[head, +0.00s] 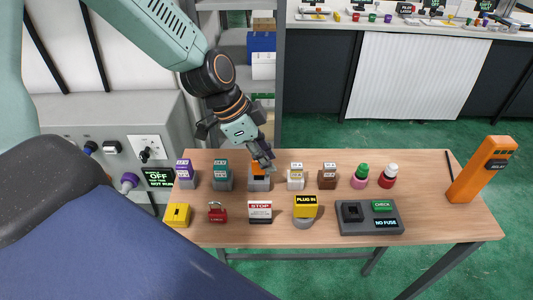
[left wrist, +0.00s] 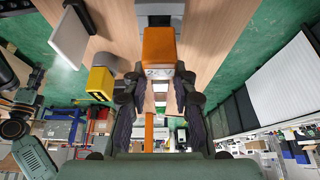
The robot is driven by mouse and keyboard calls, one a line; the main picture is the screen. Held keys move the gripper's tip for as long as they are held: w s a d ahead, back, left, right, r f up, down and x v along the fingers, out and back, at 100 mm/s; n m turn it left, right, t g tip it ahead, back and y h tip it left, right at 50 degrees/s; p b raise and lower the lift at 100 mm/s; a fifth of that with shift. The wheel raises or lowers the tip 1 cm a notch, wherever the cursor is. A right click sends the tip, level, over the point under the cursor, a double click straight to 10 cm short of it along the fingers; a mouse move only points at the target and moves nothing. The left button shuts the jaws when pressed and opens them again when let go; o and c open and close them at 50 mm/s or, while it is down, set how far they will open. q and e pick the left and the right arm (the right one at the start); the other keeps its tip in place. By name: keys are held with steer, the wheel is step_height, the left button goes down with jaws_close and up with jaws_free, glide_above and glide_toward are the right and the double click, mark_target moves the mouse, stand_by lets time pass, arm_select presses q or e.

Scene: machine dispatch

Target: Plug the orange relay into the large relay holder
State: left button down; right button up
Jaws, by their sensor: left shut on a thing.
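The orange relay (head: 257,167) is in the middle of the back row on the table, with my left gripper (head: 262,160) coming down on it from above. In the left wrist view the orange relay (left wrist: 159,46) sits between the fingers of my left gripper (left wrist: 159,88), which is shut on it. A grey holder (head: 258,184) is right below the relay, and it shows beyond the relay in the left wrist view (left wrist: 160,8). I cannot tell whether the relay is fully seated in it. No label marks which holder is the large one. My right gripper is out of view.
Purple (head: 185,169) and teal (head: 221,169) relays stand left of it; white (head: 295,174) and brown (head: 327,175) ones stand right. An orange device (head: 478,178) stands far right.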

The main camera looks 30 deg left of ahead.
arm_select(q)
steer(key=shift+f+b, duration=0.85)
steer(key=shift+f, duration=0.05)
stand_by(0.3)
steer(key=c, duration=1)
jaws_free()
steer(key=shift+r+p, duration=1.65)
steer(key=shift+r, duration=0.15)
